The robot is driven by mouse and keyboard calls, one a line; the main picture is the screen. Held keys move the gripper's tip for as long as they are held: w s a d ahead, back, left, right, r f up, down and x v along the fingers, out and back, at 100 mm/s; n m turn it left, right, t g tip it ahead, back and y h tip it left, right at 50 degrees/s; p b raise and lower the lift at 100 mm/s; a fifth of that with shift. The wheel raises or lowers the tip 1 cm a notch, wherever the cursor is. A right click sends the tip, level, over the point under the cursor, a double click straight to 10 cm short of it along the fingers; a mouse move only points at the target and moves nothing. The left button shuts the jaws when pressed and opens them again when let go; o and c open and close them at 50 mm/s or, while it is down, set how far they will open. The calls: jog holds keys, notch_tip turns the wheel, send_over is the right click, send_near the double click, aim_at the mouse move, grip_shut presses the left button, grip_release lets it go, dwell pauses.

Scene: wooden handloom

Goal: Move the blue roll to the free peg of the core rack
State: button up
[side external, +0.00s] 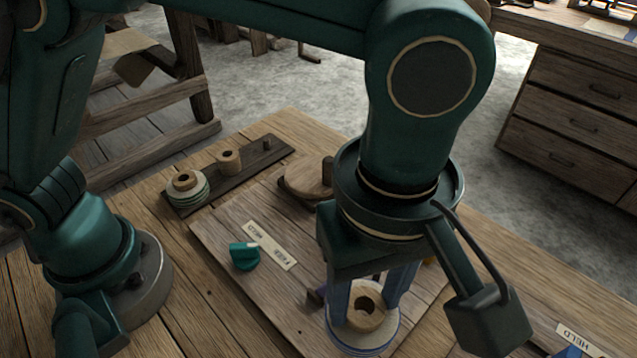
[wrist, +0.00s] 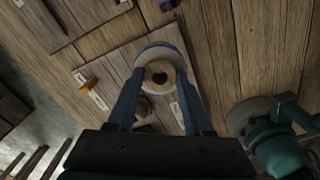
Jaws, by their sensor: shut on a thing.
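The blue roll (side external: 364,344) is a pale wooden core with blue-and-white winding, near the bottom centre of the side external view. My gripper (side external: 368,300) points down and is shut on it, one blue finger on each side of the core. In the wrist view the roll (wrist: 160,53) sits between the fingertips of my gripper (wrist: 160,75). I cannot tell whether it touches the board below. The dark core rack (side external: 208,182) lies at the upper left.
A wooden board (side external: 225,232) lies between the rack and my gripper. A drawer cabinet (side external: 575,120) stands at right.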

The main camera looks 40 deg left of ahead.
notch_tip(320, 180, up, 4)
jog(key=w+a+n, duration=0.6)
jog(key=w+a, duration=0.8)
jog(key=n, duration=0.6)
send_over(266, 139)
jog(key=f, duration=0.1)
jog(key=shift+d+f, duration=0.1)
jog(key=shift+f, duration=4.85)
jog(key=shift+f, duration=0.25)
jog(key=shift+f, duration=0.25)
jog(key=shift+f, duration=0.2)
